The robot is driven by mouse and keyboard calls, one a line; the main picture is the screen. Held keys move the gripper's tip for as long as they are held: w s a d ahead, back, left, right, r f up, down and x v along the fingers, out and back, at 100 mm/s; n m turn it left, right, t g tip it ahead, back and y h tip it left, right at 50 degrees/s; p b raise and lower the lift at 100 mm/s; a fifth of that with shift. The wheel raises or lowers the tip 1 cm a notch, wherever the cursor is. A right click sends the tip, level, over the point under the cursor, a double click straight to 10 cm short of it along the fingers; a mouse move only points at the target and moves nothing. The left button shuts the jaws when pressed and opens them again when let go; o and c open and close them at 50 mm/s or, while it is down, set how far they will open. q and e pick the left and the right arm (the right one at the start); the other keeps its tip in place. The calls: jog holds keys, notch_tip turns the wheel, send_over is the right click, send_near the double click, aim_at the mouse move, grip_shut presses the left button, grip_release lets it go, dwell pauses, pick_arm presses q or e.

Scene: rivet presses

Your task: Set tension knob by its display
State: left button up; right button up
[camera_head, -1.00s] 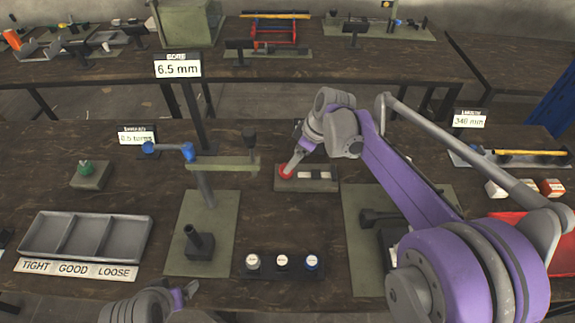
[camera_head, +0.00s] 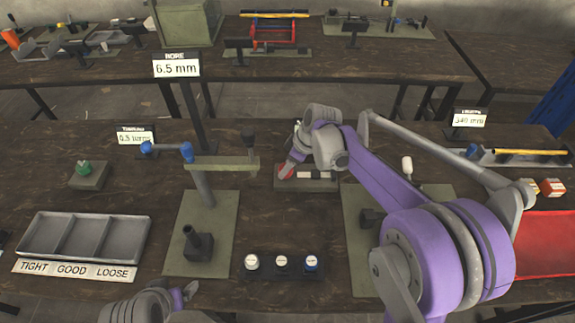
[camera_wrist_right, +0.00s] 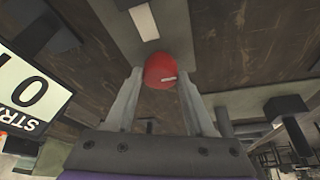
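A red knob (camera_head: 286,171) sits on a small grey base plate (camera_head: 322,184) with white labels. My right gripper (camera_head: 290,165) is at the knob; in the right wrist view the knob (camera_wrist_right: 160,71) lies between its two fingertips (camera_wrist_right: 160,76). Whether both fingers press on it is unclear. A display (camera_wrist_right: 24,92) shows partly in the wrist view, with a "0" and cut-off letters "STRA". A card (camera_head: 135,135) at left seems to read "Tension, 0.5 turns"; a green knob (camera_head: 84,167) on a block stands in front of it. My left gripper (camera_head: 182,294) is low at the front edge.
A post with a beam and blue-ended handle (camera_head: 215,163) stands left of the right gripper. A three-part tray (camera_head: 84,237) marked TIGHT, GOOD, LOOSE lies at left. Several capped pots (camera_head: 282,263) sit front centre.

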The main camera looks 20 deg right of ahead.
grip_shut()
jog(key=m+t+h, duration=0.1)
jog(key=m, duration=0.2)
jog(key=shift+s+a+m, duration=0.1)
jog(key=shift+m, duration=0.3)
jog(key=m, duration=0.2)
jog(key=m+h, duration=0.1)
jog(key=shift+a+m+t+h+b, duration=0.1)
jog(key=shift+m+t+h+b, duration=0.2)
jog(key=shift+m+b, duration=0.1)
jog(key=m+h, duration=0.1)
jog(key=m, duration=0.2)
jog(key=shift+a, duration=0.1)
jog(key=shift+m+h, duration=0.9)
jog(key=shift+m, duration=1.1)
